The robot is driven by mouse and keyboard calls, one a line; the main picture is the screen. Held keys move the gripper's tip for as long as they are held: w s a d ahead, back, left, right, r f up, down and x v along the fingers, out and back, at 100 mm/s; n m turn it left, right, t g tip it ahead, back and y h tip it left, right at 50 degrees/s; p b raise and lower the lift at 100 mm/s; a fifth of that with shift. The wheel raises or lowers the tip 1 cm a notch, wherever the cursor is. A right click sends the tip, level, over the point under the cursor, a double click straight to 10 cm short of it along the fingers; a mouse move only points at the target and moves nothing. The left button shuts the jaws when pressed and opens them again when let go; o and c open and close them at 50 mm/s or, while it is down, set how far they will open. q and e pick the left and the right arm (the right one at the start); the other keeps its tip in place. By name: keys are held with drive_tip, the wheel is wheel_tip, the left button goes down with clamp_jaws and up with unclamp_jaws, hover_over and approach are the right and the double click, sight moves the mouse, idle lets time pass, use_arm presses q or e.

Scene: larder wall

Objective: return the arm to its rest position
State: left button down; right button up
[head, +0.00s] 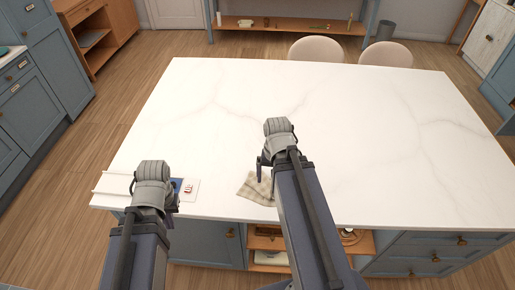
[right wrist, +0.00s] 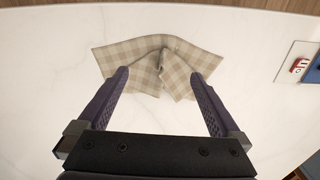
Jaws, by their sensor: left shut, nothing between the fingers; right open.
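My left gripper (head: 174,202) is over the near left edge of the white island counter, beside a blue and white card; its fingers are small and partly hidden by the wrist. It is shut and holds nothing visible. My right gripper (head: 264,170) is above the counter near its front edge. In the right wrist view its two fingers (right wrist: 162,78) are spread wide, open and empty. A beige checked cloth (right wrist: 140,55) lies crumpled on the counter beyond and between these fingertips; it also shows in the head view (head: 253,190), partly hidden by my right arm.
The white counter (head: 330,110) is clear across its middle and right. A white board (head: 112,184) and a card with a small red item (head: 190,188) lie at the near left. Two stools (head: 316,49) stand at the far side. Open shelves sit under the front edge.

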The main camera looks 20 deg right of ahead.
drive_tip(key=s+a+f+n+h+b, duration=0.1)
drive_tip(key=a+f+n+b, duration=0.2)
drive_tip(key=a+n, duration=0.7)
drive_tip(key=a, duration=1.2)
drive_tip(key=shift+s+a+f+n, duration=0.15)
drive_tip(key=shift+a+n, duration=0.15)
